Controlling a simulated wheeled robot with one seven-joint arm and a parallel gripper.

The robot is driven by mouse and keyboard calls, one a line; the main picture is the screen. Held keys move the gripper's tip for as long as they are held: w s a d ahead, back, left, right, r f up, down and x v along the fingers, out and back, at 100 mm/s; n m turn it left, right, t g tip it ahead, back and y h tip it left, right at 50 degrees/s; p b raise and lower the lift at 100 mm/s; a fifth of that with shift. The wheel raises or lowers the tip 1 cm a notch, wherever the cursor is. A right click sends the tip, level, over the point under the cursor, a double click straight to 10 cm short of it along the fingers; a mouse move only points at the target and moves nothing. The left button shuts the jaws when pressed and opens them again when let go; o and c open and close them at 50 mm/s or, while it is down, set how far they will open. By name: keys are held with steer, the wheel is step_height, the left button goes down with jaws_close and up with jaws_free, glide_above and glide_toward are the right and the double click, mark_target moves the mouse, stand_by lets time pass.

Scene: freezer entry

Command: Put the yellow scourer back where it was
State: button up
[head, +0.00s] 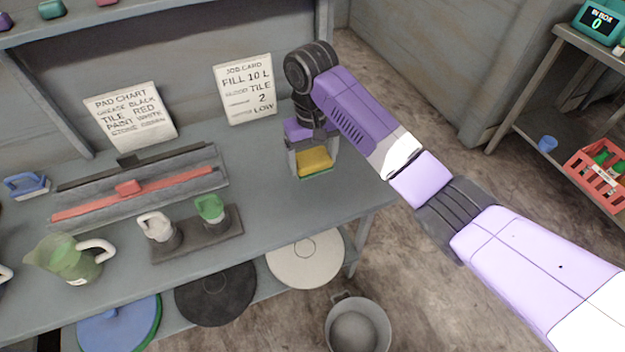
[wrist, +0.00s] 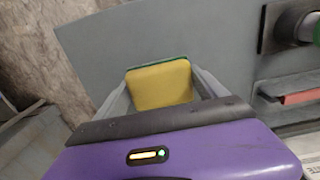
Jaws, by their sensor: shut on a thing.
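The yellow scourer (head: 314,161) has a green layer and is between my gripper's fingers, over the right end of the grey bench (head: 259,205). My gripper (head: 314,168) points down and is shut on it. In the wrist view the scourer (wrist: 160,84) shows its yellow face with a thin green edge at the top, between the two fingers (wrist: 160,95). I cannot tell whether it touches the bench top.
A slider rail with a red block (head: 128,187), a dark tray with white and green handled pieces (head: 210,208), and a green jug (head: 75,262) stand left. Two cards lean behind, including the job card (head: 245,88). A bucket (head: 357,325) is on the floor. Bench around the scourer is clear.

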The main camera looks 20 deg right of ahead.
mark_target(312, 158)
steer(key=shift+f, duration=3.5)
steer(key=shift+f, duration=0.15)
steer(key=o, duration=1.3)
steer(key=shift+c, duration=0.2)
step_height(312, 158, up, 12)
steer(key=shift+r, duration=0.15)
